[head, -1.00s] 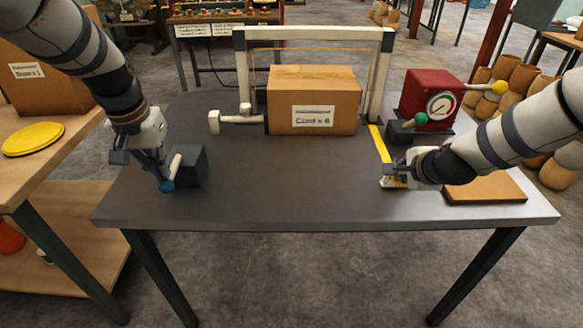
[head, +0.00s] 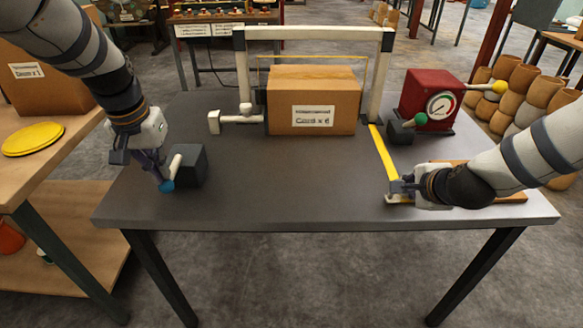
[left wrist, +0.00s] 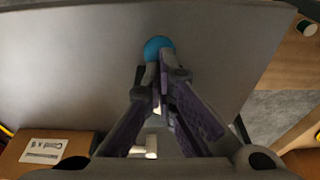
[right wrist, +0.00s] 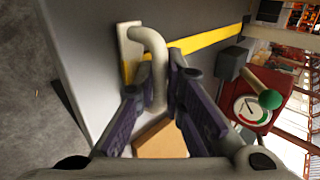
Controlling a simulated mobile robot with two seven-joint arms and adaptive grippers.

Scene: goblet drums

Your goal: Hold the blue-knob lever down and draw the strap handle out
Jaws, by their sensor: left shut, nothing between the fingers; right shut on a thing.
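The blue-knob lever has a white arm on a dark block (head: 191,165) at the table's left. Its blue knob (head: 167,186) is low, close to the table top. My left gripper (head: 163,178) is shut and empty, with its fingertips against the knob from above; the knob also shows at the fingertips in the left wrist view (left wrist: 158,47). The cream strap handle (right wrist: 152,50) is between the fingers of my right gripper (right wrist: 160,85), which is shut on it. The yellow strap (head: 382,152) runs from the handle back to the frame's right foot.
A cardboard box (head: 312,100) stands under a white frame (head: 313,34) at the back. A red gauge box (head: 428,100) with green and yellow knobs stands at right. A brown board (head: 510,197) lies partly behind my right arm. The table middle is clear.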

